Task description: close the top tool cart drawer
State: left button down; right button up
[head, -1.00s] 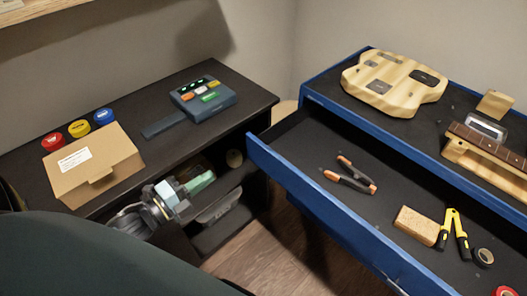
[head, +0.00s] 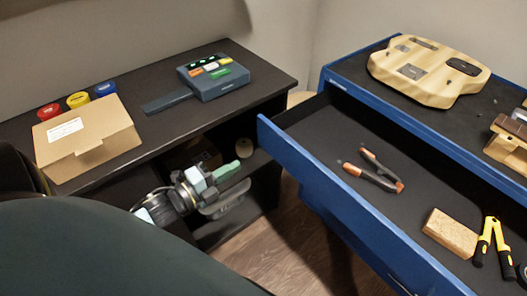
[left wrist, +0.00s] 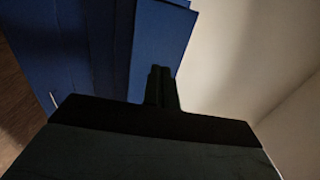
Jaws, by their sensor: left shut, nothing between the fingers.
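The top tool cart drawer stands pulled out, with its blue front panel (head: 335,205) facing me. It holds pliers with orange-tipped handles (head: 375,172), a tan block (head: 450,233) and a yellow-and-black tool (head: 494,245). My left gripper (head: 226,172) is left of the drawer front, apart from it, in front of the dark bench's open shelf. In the left wrist view its fingers (left wrist: 161,74) are together and empty, with blue cart panels (left wrist: 90,45) beyond them. My right gripper is not in view.
The blue cart's top (head: 352,88) carries a wooden guitar body (head: 430,70) and a neck piece at the right edge. The dark bench (head: 150,130) holds a cardboard box (head: 85,140), several coloured lids and a grey device (head: 213,75). Wood floor (head: 275,240) shows between bench and cart.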

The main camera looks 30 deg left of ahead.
aim_at(273, 145)
pick_arm(q)
jog(key=b+x, duration=0.1)
jog(key=x, duration=0.8)
jog(key=shift+w, duration=0.2)
jog(key=shift+w+d, duration=0.25)
jog(key=shift+w, duration=0.35)
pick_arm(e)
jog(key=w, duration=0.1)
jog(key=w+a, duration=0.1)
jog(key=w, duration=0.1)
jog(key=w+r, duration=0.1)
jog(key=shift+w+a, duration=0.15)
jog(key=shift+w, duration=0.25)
